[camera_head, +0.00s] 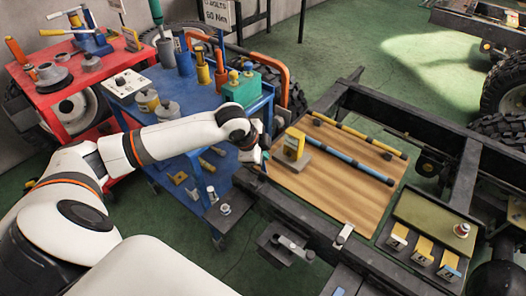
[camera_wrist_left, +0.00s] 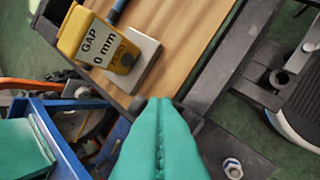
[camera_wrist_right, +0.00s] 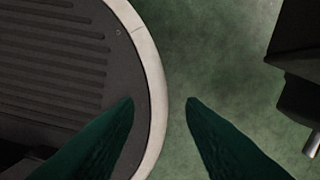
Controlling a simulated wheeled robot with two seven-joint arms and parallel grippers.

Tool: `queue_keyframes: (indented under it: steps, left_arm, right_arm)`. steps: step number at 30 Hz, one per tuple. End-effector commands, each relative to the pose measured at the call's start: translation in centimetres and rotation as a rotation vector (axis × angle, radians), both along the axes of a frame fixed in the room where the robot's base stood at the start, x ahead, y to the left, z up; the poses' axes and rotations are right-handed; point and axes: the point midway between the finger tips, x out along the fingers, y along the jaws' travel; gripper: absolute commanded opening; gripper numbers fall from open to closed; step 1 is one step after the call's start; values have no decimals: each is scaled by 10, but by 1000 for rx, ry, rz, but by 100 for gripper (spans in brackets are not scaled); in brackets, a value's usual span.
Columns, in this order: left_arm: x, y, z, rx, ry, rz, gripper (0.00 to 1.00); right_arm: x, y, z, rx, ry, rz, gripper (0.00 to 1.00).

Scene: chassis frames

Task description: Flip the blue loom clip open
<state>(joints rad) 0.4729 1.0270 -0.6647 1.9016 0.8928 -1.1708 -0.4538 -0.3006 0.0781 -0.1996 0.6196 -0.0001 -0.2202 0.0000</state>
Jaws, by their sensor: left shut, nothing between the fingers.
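A blue loom (camera_head: 345,160) lies across the wooden board, with dark pieces near its ends; it runs roughly beside a yellow loom (camera_head: 360,135). I cannot make out the blue loom's clip or whether it is open. The near end of the blue loom also shows at the top of the left wrist view (camera_wrist_left: 118,8). My left gripper (camera_head: 264,157) is at the board's left edge, short of the blue loom. Its teal fingers are shut together and empty in the left wrist view (camera_wrist_left: 164,102). My right gripper (camera_wrist_right: 160,102) is open and empty over the floor, outside the head view.
A yellow gauge (camera_head: 294,144) reading "GAP 0 mm" stands on a grey block between my left gripper and the blue loom. The wooden board (camera_head: 320,195) has bare room in front. Dark chassis rails surround it. A blue cart (camera_head: 240,105) with tools stands left.

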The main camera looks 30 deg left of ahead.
Motion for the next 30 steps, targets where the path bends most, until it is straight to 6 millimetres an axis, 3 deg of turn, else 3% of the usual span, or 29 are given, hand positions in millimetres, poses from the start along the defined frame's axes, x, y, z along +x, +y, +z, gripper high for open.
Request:
queue_keyframes:
  steps: [17, 30]
  left_arm:
    - [11, 5, -3, -1, 3, 0, 0]
    - [37, 3, 4, 13, 205, 4, 0]
  right_arm:
    - [0, 0, 3, 0, -1, 1, 36]
    - [1, 0, 65, 0, -1, 1, 36]
